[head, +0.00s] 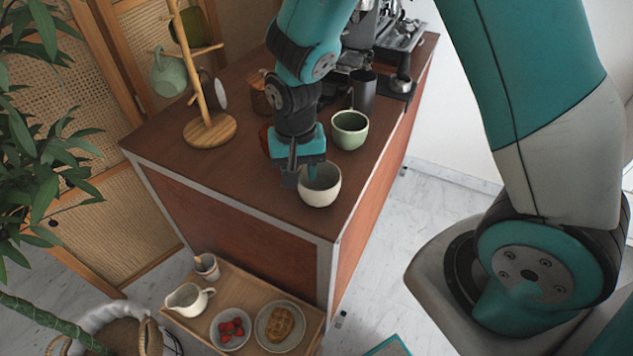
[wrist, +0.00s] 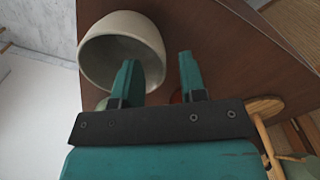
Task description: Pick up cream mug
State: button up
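The cream mug (head: 322,192) stands upright near the front corner of the brown cart top (head: 240,180). In the wrist view the cream mug (wrist: 152,38) is at upper left, its opening facing the camera. No handle shows. My gripper (head: 300,177) points down at the mug's left edge in the head view. In the wrist view my gripper (wrist: 158,75) is open. One finger overlaps the mug's opening and the other is outside it, with part of the mug's wall between them. I cannot tell whether either finger touches it.
A green mug (head: 349,130) stands just behind the cream mug. A reddish item (head: 265,138) is mostly hidden behind my gripper. A wooden mug tree (head: 208,130) stands left; a dark pitcher (head: 363,92) and coffee machine (head: 392,38) are behind. A low tray (head: 250,285) holds food dishes.

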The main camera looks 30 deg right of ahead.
jog(key=shift+f, duration=1.25)
grip_shut()
jog(key=shift+r, duration=0.1)
notch_tip(320, 180, up, 20)
jog(key=b, duration=0.1)
